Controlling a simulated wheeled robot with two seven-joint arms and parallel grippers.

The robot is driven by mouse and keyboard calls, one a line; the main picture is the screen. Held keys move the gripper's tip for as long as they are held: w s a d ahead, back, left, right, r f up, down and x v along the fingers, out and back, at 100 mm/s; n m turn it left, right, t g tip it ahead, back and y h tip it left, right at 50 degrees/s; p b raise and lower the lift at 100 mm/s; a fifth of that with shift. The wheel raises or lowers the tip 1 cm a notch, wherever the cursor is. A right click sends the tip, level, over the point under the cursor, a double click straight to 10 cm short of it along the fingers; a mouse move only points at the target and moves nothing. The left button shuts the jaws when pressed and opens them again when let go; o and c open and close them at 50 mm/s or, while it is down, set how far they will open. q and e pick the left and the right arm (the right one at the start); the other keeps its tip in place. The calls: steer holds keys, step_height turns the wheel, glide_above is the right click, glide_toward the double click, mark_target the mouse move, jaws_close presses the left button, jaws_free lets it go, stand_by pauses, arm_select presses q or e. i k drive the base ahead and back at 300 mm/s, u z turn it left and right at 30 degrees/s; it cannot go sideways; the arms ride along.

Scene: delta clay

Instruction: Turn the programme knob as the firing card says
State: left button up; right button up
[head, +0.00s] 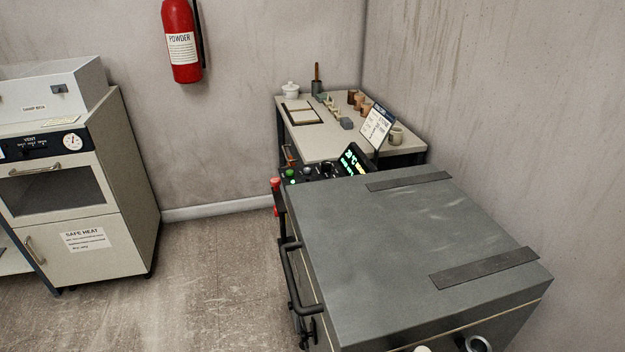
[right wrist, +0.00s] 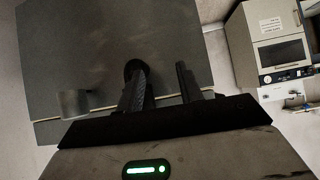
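The kiln's control panel (head: 318,176) is at the far end of the grey kiln (head: 400,240) in the head view. It has a lit display (head: 353,160), a green button (head: 290,173) and small dark controls. The programme knob and its setting are too small to make out. A white card with a blue top edge (head: 378,126), probably the firing card, stands tilted behind the display; its text is unreadable. My right gripper (right wrist: 158,68) is open and empty in the right wrist view, with the kiln beyond its fingers. My left gripper is not in view.
A black handle (head: 290,275) sticks out from the kiln's left side. A cabinet (head: 100,190) stands at left. The floor (head: 210,270) between is clear.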

mark_target(326, 165)
steer(key=z, duration=2.3)
steer(key=k, duration=1.05)
steer(key=u, duration=1.85)
steer(key=i, duration=0.55)
steer(key=z, duration=0.05)
